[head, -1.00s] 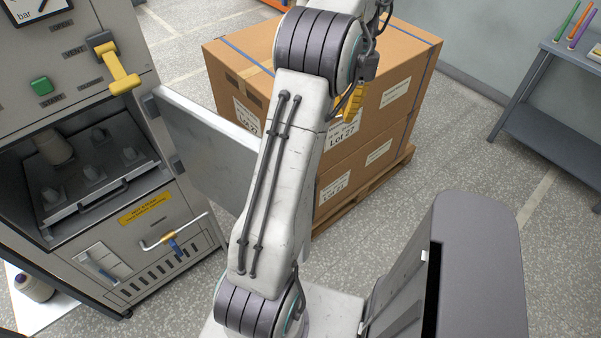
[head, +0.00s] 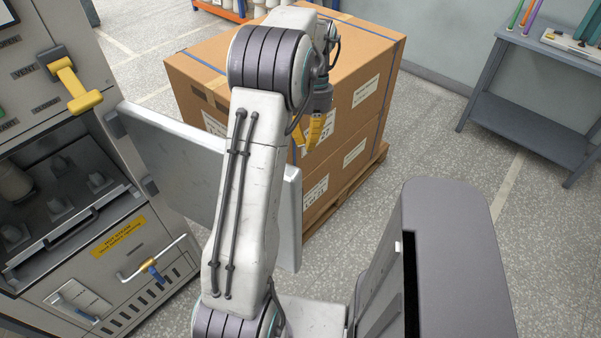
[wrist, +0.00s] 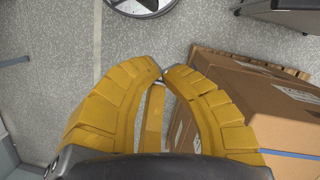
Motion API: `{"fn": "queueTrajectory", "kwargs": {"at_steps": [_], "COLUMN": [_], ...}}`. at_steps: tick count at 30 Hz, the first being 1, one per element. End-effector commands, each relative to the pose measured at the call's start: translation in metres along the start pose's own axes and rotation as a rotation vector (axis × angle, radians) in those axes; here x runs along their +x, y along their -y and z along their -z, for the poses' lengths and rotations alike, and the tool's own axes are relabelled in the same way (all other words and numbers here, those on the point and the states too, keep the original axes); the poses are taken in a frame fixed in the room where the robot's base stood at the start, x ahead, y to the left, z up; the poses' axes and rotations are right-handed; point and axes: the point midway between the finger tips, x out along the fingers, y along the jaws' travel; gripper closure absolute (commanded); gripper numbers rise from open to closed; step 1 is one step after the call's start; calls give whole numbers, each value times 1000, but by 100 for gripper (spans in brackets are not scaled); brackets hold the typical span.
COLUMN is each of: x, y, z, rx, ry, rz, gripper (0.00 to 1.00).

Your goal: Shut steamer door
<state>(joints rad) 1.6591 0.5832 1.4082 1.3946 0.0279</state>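The steamer (head: 110,262) stands at the left in the head view, with its chamber open. Its grey door (head: 175,160) stands swung out from hinges at the right of the opening. My arm crosses in front of the door and hides part of it; its free edge (head: 292,225) shows right of the arm. My gripper (head: 312,140) hangs above and beyond that free edge, in front of the cartons, apart from the door as far as I see. In the wrist view its yellow fingers (wrist: 162,72) curve together, tips nearly meeting, with nothing held. I do not make out the door there.
Strapped cartons (head: 355,60) on a wooden pallet (head: 345,195) stand behind the door; they also show at the right of the wrist view (wrist: 285,125). A grey shelf table (head: 520,110) stands at the far right. Speckled floor between is clear.

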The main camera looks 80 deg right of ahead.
Motion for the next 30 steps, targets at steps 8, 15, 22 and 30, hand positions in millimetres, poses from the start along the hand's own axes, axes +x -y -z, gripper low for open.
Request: {"fn": "queueTrajectory", "kwargs": {"at_steps": [8,15,22,30], "x": [37,58,63,70], "y": [0,1,1,1], "z": [-3,-9,-23,-36], "rx": [0,0,0,0], "ry": [7,4,3,0], "rz": [-1,-1,-1,-1], "gripper": [100,100,100,100]}}
